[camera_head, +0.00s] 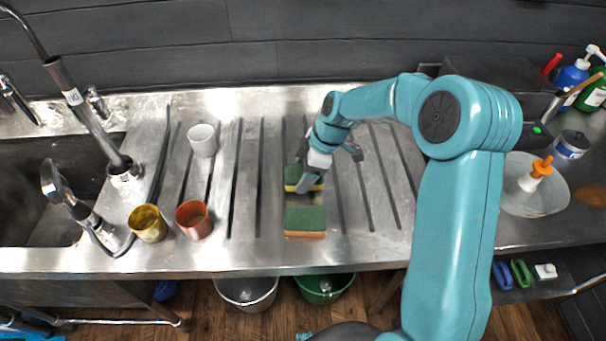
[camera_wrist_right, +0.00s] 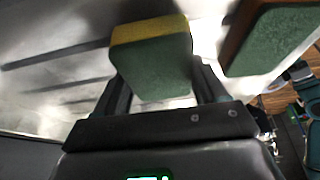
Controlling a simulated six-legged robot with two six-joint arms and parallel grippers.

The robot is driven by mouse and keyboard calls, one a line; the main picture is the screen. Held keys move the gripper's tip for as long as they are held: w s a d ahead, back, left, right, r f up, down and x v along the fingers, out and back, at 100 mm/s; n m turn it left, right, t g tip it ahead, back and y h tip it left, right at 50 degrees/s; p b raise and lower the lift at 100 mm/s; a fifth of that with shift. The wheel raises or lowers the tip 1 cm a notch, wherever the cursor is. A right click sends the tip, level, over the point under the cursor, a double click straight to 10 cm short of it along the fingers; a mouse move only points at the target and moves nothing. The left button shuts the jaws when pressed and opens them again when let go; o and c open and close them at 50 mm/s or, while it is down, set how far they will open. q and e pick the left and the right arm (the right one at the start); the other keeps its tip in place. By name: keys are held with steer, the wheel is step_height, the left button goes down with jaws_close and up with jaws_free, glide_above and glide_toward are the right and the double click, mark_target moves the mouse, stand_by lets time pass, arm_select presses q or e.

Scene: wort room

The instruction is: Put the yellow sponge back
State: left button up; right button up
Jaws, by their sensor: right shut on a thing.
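The yellow sponge (camera_head: 291,187) has a green scouring face and lies behind another sponge on the ribbed steel drainboard. My right gripper (camera_head: 312,175) comes down over it from the right and hides part of it. In the right wrist view the yellow sponge (camera_wrist_right: 150,35) sits between the two fingers, its green face towards the camera and its yellow layer above. I cannot tell whether it touches the board. The second sponge (camera_head: 305,219), green on top with an orange-brown layer, lies just in front; it also shows in the wrist view (camera_wrist_right: 275,40). My left gripper is out of view.
A white cup (camera_head: 203,140), a yellow cup (camera_head: 148,224) and a copper cup (camera_head: 194,220) stand left of the sponges. The sink (camera_head: 40,190) and taps are at far left. A clear bowl (camera_head: 535,205) and bottles stand at right. Two buckets are below the front edge.

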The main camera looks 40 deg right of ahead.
steer(key=shift+w+d+f, duration=0.15)
steer(key=shift+f, duration=0.7)
steer(key=shift+r, duration=0.1)
steer(key=shift+f, duration=0.25)
steer(key=o, duration=0.9)
steer(key=shift+o, duration=0.2)
steer(key=shift+r, duration=0.1)
